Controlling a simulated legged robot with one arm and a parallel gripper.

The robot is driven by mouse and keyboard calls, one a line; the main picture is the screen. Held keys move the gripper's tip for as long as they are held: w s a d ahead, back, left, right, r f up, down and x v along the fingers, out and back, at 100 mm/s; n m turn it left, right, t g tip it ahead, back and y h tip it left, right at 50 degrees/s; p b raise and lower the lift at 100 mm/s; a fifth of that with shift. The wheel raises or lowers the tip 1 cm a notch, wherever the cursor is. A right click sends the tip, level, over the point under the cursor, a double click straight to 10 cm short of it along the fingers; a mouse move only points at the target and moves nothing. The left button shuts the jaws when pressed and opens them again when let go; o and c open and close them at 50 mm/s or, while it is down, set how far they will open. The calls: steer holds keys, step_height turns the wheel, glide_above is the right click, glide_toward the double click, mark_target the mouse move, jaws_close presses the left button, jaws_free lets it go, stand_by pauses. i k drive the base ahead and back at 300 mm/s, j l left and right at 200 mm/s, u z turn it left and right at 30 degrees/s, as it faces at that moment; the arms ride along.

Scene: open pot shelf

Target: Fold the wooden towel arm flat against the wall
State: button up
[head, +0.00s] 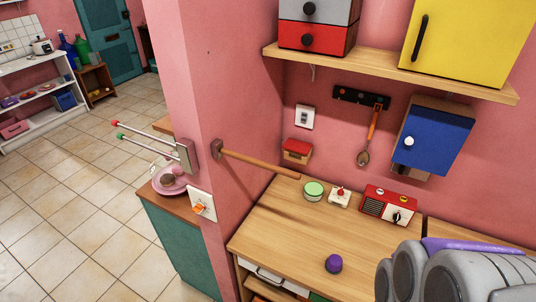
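The wooden towel arm (260,165) is a slim brown bar. Its left end sits in a brown wall bracket (216,150) near the edge of the pink wall. From there it slants right and slightly down, and its free end shows over the back left of the wooden counter. It appears to stand out at an angle from the wall; the exact gap cannot be told. My gripper is not in view; only grey rounded parts of my arm fill the lower right corner.
The counter (290,240) holds a green-lidded jar (313,191), a small white item (339,197), a red radio (388,206) and a purple knob-like object (333,263). A shelf (390,72) and blue cabinet (436,137) hang above. Two metal rods (150,136) jut left from the wall.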

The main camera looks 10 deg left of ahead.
mark_target(266, 165)
steer(key=u, duration=1.1)
